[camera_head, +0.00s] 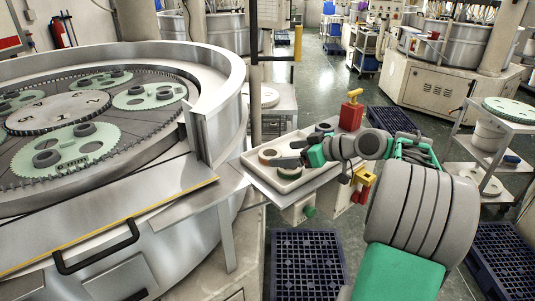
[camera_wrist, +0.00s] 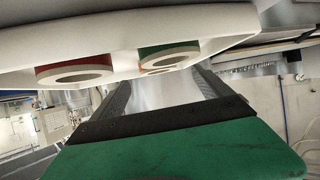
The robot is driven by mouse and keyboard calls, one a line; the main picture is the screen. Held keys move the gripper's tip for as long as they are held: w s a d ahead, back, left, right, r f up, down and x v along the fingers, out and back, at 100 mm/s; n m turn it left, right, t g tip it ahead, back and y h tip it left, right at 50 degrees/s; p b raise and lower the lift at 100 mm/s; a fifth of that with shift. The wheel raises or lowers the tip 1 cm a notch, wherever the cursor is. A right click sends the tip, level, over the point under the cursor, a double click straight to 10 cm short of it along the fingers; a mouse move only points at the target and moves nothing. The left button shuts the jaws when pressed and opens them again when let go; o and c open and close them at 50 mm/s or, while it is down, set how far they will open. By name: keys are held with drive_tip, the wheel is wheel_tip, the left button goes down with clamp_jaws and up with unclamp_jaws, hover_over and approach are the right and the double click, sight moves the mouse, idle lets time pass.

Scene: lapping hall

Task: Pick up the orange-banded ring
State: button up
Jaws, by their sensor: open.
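The orange-banded ring (camera_head: 268,155) lies in the pale tray (camera_head: 255,174) on the stand beside the big lapping machine, near the tray's left end. In the wrist view a ring with a red-orange band (camera_wrist: 75,73) shows at the upper left, with a pale top face and an open centre. A green-banded ring (camera_wrist: 168,57) sits beside it; it also shows in the head view (camera_head: 288,173). My gripper (camera_head: 294,161) is open over the tray, just right of the orange-banded ring. I see nothing held in it. The fingertips are small and partly unclear.
Darker rings (camera_head: 324,128) lie at the tray's far end. A red container (camera_head: 351,116) stands behind the tray, beyond my arm. The lapping machine's metal rim (camera_head: 198,115) rises to the left. A dark blue pallet (camera_head: 306,265) lies on the floor in front.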

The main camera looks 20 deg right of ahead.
sight(265, 151)
drive_tip(key=x, duration=0.2)
drive_tip(key=p+x, duration=0.1)
drive_tip(key=x, duration=0.2)
drive_tip(key=shift+w+r, duration=0.1)
drive_tip(key=shift+w, duration=0.35)
drive_tip(key=c, duration=1.7)
drive_tip(key=shift+r, duration=0.15)
drive_tip(key=shift+r, duration=0.25)
wheel_tip(265, 151, up, 3)
drive_tip(key=shift+s+f+b, duration=0.15)
drive_tip(key=shift+b, duration=0.15)
drive_tip(key=s+r, duration=0.1)
drive_tip(key=r, duration=0.1)
drive_tip(key=s+d+r, duration=0.1)
drive_tip(key=s, duration=0.1)
drive_tip(key=s+d+r, duration=0.1)
drive_tip(key=r, duration=0.1)
drive_tip(key=shift+s+r, duration=0.3)
drive_tip(key=shift+r, duration=0.05)
drive_tip(key=p+v, duration=0.2)
drive_tip(key=v, duration=0.1)
drive_tip(key=a+p+v, duration=0.1)
drive_tip(key=p+v, duration=0.2)
drive_tip(key=s+p+v, duration=0.1)
drive_tip(key=p+v, duration=0.2)
drive_tip(key=shift+s+a, duration=0.15)
drive_tip(key=shift+s, duration=0.1)
